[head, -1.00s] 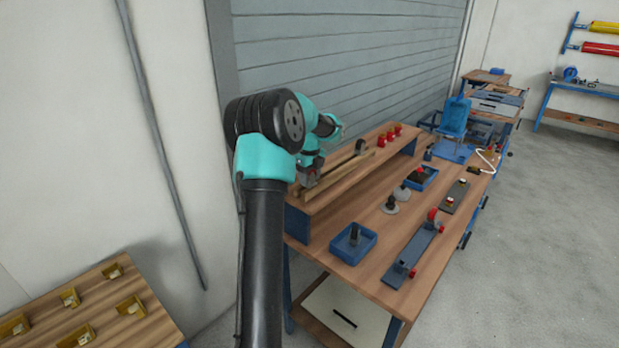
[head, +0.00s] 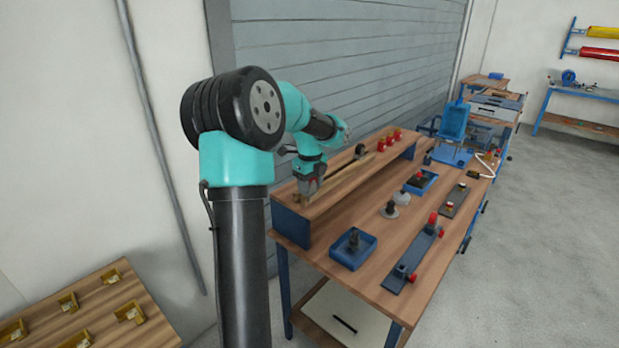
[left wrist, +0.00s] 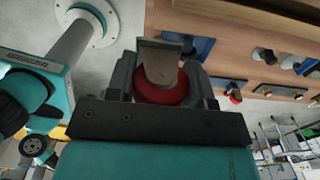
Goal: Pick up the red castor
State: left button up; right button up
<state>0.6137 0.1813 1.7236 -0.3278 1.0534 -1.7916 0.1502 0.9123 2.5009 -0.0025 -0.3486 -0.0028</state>
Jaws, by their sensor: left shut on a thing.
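My left gripper (head: 308,198) is over the near left end of the raised wooden shelf in the head view. In the left wrist view the left gripper (left wrist: 163,72) is shut on the red castor (left wrist: 164,93). The castor has a red wheel and a flat grey metal plate that points away from the palm. My right gripper is not in view.
The shelf (head: 335,189) carries a long strip and several red pieces (head: 391,140). The workbench (head: 345,281) holds a blue tray (head: 369,252) with a dark castor and a grey plate (head: 395,285) with red castors. A wooden board (head: 150,325) lies lower left.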

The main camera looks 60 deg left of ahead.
aim_at(311, 196)
pick_arm(q)
jog(key=s+d, duration=0.1)
jog(key=d, duration=0.1)
jog(key=s+d, duration=0.1)
jog(key=d, duration=0.1)
jog(key=s+d, duration=0.1)
jog(key=d, duration=0.1)
jog(key=shift+s+d+r, duration=0.2)
jog(key=shift+s+r, duration=0.15)
jog(key=shift+s, duration=0.05)
